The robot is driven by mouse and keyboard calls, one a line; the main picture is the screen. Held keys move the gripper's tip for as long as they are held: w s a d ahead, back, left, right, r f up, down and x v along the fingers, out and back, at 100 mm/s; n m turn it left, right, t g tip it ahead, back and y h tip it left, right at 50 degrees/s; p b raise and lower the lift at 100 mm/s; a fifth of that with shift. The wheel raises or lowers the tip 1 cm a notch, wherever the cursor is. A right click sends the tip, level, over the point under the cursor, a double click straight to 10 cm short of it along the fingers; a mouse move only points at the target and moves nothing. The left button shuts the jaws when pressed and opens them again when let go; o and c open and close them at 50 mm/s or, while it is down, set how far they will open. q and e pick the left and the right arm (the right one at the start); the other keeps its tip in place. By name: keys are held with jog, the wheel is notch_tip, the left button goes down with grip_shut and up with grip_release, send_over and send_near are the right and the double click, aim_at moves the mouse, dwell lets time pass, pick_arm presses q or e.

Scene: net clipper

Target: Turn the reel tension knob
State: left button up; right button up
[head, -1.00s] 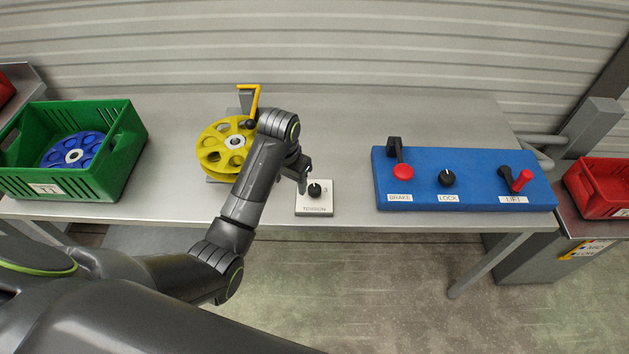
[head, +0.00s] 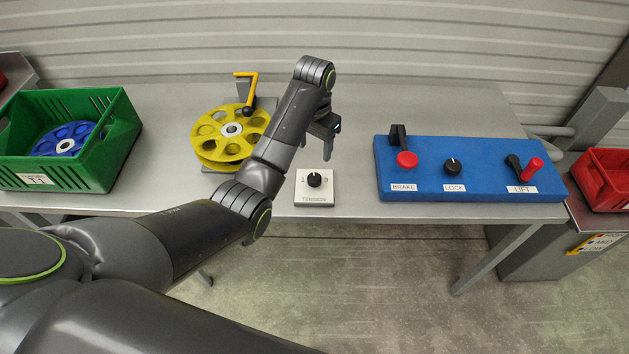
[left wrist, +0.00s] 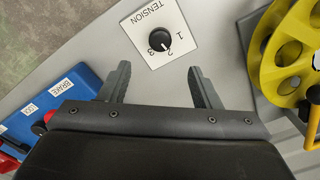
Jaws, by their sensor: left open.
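The reel tension knob (head: 314,180) is a small black round knob on a white plate (head: 301,198) labelled TENSION, with numbers around it. In the left wrist view the knob (left wrist: 160,40) sits beyond the fingertips, roughly centred between them, and its white mark appears to point towards 2. My left gripper (head: 328,153) is above and slightly behind the knob, apart from it. In the left wrist view the gripper (left wrist: 159,70) is open, with nothing between its fingers. My right gripper is not in view.
A yellow reel (head: 213,150) with a crank handle (head: 252,91) stands left of the knob. A green crate (head: 105,160) holds a blue reel (head: 66,139). A blue panel (head: 480,185) with brake, lock and lift controls lies to the right. Bare table separates panel and knob plate.

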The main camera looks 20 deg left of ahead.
aim_at(314, 177)
pick_arm(q)
notch_tip(314, 177, down, 10)
jog(key=shift+f+p, duration=0.1)
jog(key=shift+p, duration=0.7)
jog(key=shift+f, duration=0.75)
jog(key=c, duration=1)
